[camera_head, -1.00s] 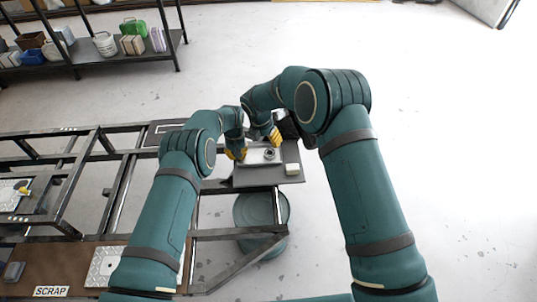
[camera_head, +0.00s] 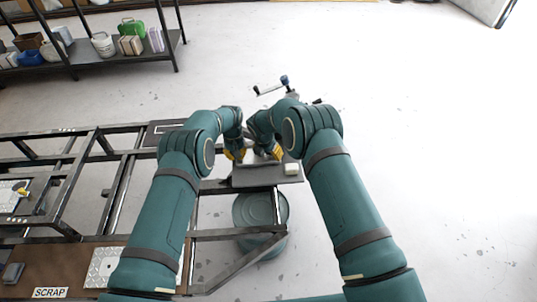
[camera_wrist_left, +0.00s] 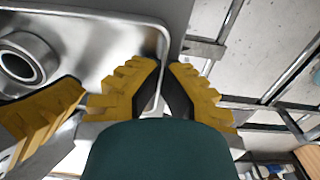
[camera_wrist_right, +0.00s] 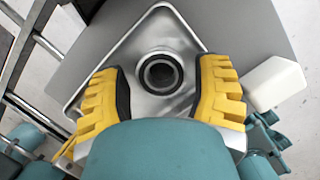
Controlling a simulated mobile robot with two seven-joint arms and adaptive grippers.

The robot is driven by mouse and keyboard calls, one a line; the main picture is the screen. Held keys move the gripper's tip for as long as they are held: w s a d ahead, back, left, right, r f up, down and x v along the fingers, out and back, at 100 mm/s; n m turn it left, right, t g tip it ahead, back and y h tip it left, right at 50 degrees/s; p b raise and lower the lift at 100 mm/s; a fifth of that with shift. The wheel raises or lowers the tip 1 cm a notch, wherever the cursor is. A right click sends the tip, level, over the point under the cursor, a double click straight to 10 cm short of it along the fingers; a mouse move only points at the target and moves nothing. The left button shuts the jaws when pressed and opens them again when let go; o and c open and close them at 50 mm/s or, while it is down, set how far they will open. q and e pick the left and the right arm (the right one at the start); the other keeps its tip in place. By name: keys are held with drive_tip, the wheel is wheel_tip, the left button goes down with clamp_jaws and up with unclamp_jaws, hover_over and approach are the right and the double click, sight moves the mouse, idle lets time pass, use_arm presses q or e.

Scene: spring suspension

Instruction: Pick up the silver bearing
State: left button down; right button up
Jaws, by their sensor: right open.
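The silver bearing (camera_wrist_right: 160,73) is a round metal ring with a dark hole, lying in a shiny shallow tray (camera_wrist_right: 140,40). It also shows at the left edge of the left wrist view (camera_wrist_left: 25,60). In the head view my grippers and arms hide it. My right gripper (camera_wrist_right: 165,68) is open over the tray, with one yellow finger on each side of the bearing and visible gaps to it. My left gripper (camera_wrist_left: 164,68) has its fingers close together on either side of the tray rim, one inside and one outside.
The tray sits on a grey plate (camera_wrist_right: 235,25) at the frame's end. A white block (camera_wrist_right: 275,82) stands beside the tray. A round drum (camera_head: 262,215) is below. A shelf with containers (camera_head: 100,50) is at the back left. Open floor lies to the right.

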use_arm(q)
drive_tip(key=shift+s, duration=0.1)
use_arm(e)
drive_tip(key=shift+d+f, duration=0.15)
drive_tip(key=shift+f, duration=0.2)
drive_tip(key=shift+s+d, duration=0.1)
drive_tip(key=c, duration=1)
drive_tip(key=shift+o, duration=0.2)
use_arm(q)
drive_tip(key=shift+f, duration=0.1)
use_arm(e)
wheel_tip(320, 180, up, 10)
drive_tip(key=shift+r, duration=0.1)
use_arm(q)
drive_tip(key=c, duration=1.1)
unclamp_jaws()
drive_tip(key=shift+o, duration=0.2)
